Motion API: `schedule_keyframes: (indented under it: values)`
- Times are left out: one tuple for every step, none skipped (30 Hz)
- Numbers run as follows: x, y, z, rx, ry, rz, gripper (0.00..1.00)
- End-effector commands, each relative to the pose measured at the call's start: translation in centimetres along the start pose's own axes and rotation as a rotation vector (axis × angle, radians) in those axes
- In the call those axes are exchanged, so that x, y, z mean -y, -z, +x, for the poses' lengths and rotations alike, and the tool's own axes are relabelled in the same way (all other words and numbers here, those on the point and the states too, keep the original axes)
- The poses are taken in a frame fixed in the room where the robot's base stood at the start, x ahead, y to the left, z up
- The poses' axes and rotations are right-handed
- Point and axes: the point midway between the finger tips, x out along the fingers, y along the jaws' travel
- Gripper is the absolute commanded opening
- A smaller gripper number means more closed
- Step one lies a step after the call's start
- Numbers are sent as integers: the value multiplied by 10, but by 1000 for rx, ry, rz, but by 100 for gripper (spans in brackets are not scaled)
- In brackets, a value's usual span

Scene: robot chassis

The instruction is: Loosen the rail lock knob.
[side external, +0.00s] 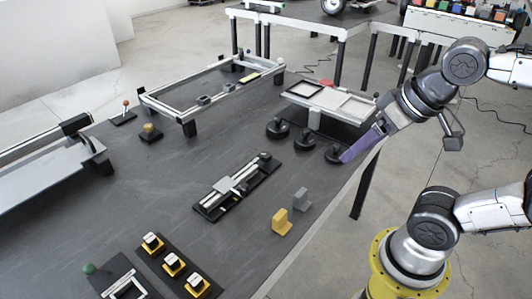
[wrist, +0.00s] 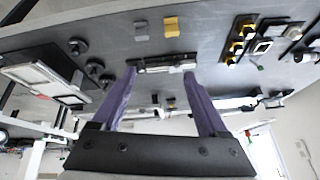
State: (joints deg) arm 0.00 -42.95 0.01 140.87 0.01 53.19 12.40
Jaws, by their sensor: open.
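A short silver slide rail (side external: 237,187) on a black base lies in the middle of the dark table. A small dark knob-like part (side external: 265,156) sits at its far end; I cannot tell for sure that it is the rail lock knob. The rail also shows beyond my fingertips in the wrist view (wrist: 165,66), but the knob is too small to pick out there. My gripper (side external: 346,156) has purple fingers, spread apart and empty in the wrist view (wrist: 160,74). In the side view it is above the table's right edge, to the right of the rail and apart from it.
Several round black knobs, one of them here (side external: 304,140), stand near my gripper, before a white-panelled frame (side external: 330,101). A yellow block (side external: 282,223) and a grey block (side external: 301,199) stand right of the rail. Yellow-based switches (side external: 173,264) are at the front. Bare table surrounds the rail.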

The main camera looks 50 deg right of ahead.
Motion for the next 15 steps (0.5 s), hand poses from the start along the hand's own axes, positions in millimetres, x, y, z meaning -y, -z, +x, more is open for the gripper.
schedule_keyframes:
  values:
    - [3, 12, -7, -16, 4, 59, 76]
    - [4, 19, -10, -19, 5, 99, 76]
    - [6, 29, -14, -18, 4, 154, 76]
    - [7, 38, -16, -17, 2, 196, 76]
    - [8, 47, -18, -16, 1, 237, 76]
    - [10, 58, -20, -12, -3, 290, 76]
    - [11, 67, -20, -7, -6, 327, 76]
    - [12, 75, -20, -3, -10, 364, 76]
    - [13, 87, -20, 3, -15, 412, 76]
    - [14, 96, -19, 8, -20, 450, 76]
    - [14, 106, -18, 14, -26, 488, 76]
    - [14, 119, -15, 23, -35, 541, 76]
    - [15, 129, -12, 30, -42, 580, 76]
    - [15, 140, -8, 37, -49, 620, 76]
    - [14, 154, -2, 48, -62, 674, 76]
